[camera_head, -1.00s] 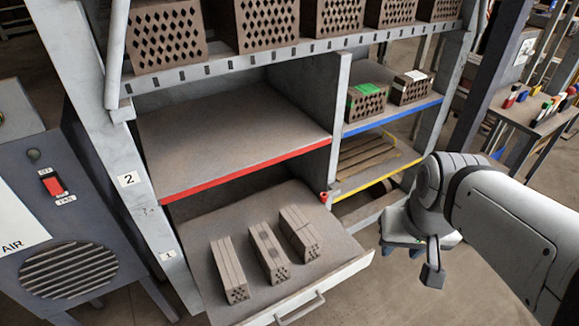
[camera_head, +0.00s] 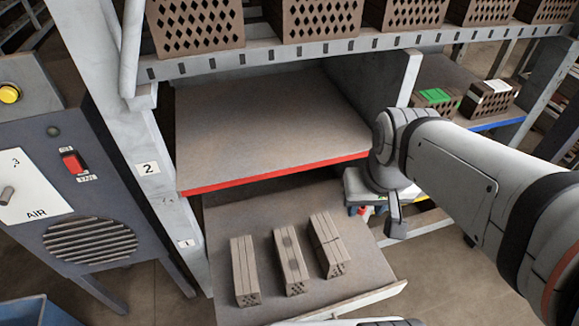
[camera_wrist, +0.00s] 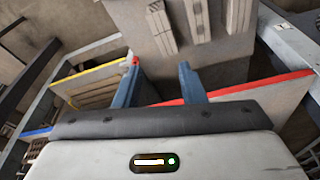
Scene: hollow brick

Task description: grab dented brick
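Three long grey-brown hollow bricks lie side by side in a pulled-out drawer (camera_head: 375,268). The middle brick (camera_head: 290,262) has dark patches on its top, which may be dents. The left brick (camera_head: 244,270) has lengthwise grooves. The right brick (camera_head: 328,245) has a line across its top. They also show at the top of the wrist view, the middle one (camera_wrist: 198,20) between the other two. My gripper (camera_wrist: 160,65) is open and empty, its two blue fingers apart and short of the bricks. In the head view my gripper (camera_head: 395,225) hangs right of the drawer.
A red-edged shelf (camera_head: 270,178) overhangs the drawer's back. Perforated bricks (camera_head: 325,20) stand on the upper shelf. Green-marked (camera_head: 436,100) and white-marked (camera_head: 490,97) bricks sit on the blue-edged shelf. A grey cabinet (camera_head: 85,190) stands left.

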